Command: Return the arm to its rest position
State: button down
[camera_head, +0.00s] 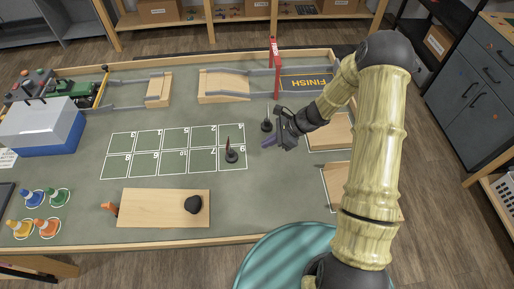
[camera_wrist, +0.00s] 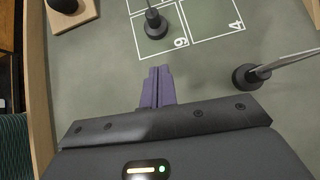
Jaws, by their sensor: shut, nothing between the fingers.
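My arm (camera_head: 375,150) reaches from the bottom right of the head view over the green-topped table (camera_head: 270,210). My gripper (camera_head: 272,141) is above the table, right of the numbered grid (camera_head: 180,150). In the wrist view the purple fingers (camera_wrist: 156,88) are pressed together with nothing between them. A dark-based piece with a thin upright (camera_head: 232,155) stands on the lower right cell of the grid, and it also shows in the wrist view (camera_wrist: 156,24). A second such piece (camera_head: 267,126) stands just beyond my gripper, and it shows at right in the wrist view (camera_wrist: 246,77).
A wooden board (camera_head: 150,208) with a black lump (camera_head: 193,204) lies at the front. Ramps, a red gate (camera_head: 275,65) and a FINISH mat (camera_head: 305,83) are at the back. A blue and white box (camera_head: 42,128) and coloured cones (camera_head: 48,226) are at left. Wooden blocks (camera_head: 330,132) lie under my arm.

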jog(key=shift+v, duration=1.4)
jog(key=s+d+r+n+t+h+p, duration=0.1)
jog(key=s+d+r+n+h, duration=0.3)
jog(key=s+d+r+n, duration=0.2)
jog(key=s+d+r+n+t+h+p, duration=0.2)
jog(key=s+d+r+n+h, duration=0.3)
jog(key=s+r+n, duration=0.5)
notch_tip(320, 180, up, 4)
jog(key=shift+d+r+n, duration=0.1)
jog(key=shift+d+n, duration=0.4)
jog(key=shift+n, duration=0.2)
